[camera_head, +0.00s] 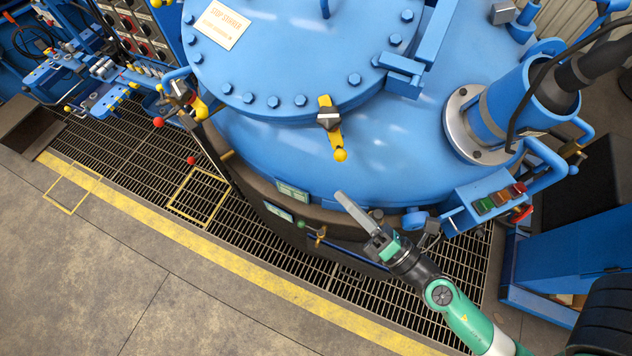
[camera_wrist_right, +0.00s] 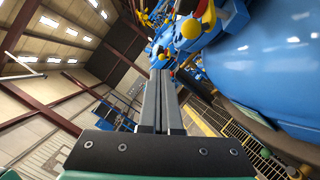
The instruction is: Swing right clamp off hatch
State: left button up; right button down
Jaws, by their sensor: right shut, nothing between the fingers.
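The hatch (camera_head: 290,60) is a round blue bolted lid on top of the blue furnace vessel. The right clamp (camera_head: 329,125) has a dark block with a yellow arm that crosses the lid's front rim and ends in a yellow ball. A second yellow clamp (camera_head: 190,100) stands at the lid's left. My right gripper (camera_head: 341,196) is shut and empty, below and apart from the right clamp. Its closed fingers (camera_wrist_right: 161,75) also show in the right wrist view, with yellow parts beyond that I cannot assign to one clamp. My left gripper is not in view.
A blue cylinder (camera_head: 505,105) with a dark hose rises at the right, above a button box (camera_head: 499,199). A small green-knobbed handle (camera_head: 318,236) sticks out below the vessel's edge. Grating (camera_head: 270,245) and open floor (camera_head: 130,270) lie in front.

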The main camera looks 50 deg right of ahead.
jog(key=shift+g, duration=0.5)
jog(key=f, duration=0.1)
jog(key=s+f, duration=0.2)
jog(key=shift+d+f+b, duration=0.3)
jog(key=shift+d+b, duration=0.05)
jog(key=w+d+r+p, duration=0.2)
jog(key=w+d+p, duration=0.1)
jog(key=w, duration=0.5)
jog(key=shift+w+d+r+p, duration=0.2)
jog(key=shift+d+r+p, duration=0.15)
jog(key=shift+p, duration=0.15)
